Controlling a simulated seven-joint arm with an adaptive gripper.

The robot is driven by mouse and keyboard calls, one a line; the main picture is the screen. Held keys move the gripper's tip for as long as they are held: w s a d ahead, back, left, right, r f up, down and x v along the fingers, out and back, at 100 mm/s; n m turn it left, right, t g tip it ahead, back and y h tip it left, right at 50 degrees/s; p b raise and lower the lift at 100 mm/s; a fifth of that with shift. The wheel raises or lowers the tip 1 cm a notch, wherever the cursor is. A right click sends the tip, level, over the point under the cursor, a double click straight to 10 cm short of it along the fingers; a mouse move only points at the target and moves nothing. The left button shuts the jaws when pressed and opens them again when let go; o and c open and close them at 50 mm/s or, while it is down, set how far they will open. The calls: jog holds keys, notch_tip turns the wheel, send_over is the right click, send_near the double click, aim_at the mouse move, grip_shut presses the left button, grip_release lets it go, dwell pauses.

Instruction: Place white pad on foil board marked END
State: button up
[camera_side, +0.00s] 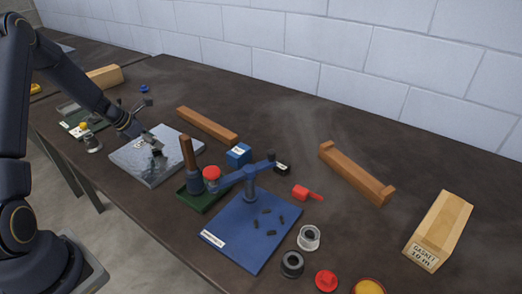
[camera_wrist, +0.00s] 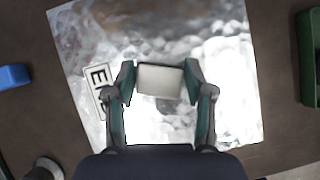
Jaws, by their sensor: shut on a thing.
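The white pad (camera_wrist: 160,82) sits between the two fingers of my gripper (camera_wrist: 159,75) in the wrist view, and the fingers are shut on it. Behind it is the shiny foil board (camera_wrist: 228,115), with a label (camera_wrist: 98,88) of which I read "E" and part of another letter; my left finger is beside the label. In the side view my gripper (camera_side: 154,147) is over the middle of the foil board (camera_side: 150,172), which lies flat on the dark table. The gap between pad and board is hard to judge, so I cannot tell if they touch.
A green tray (camera_side: 203,202) with a wooden-handled tool stands right of the board, and a wooden bar (camera_side: 207,125) lies behind it. A blue board (camera_side: 240,240) with a blue clamp-like fixture is farther right. A small round item (camera_side: 93,145) stands to the left.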

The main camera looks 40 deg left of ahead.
jog(key=shift+f, duration=0.4)
jog(key=shift+f, duration=0.1)
jog(key=o, duration=1)
jog(key=shift+o, duration=0.2)
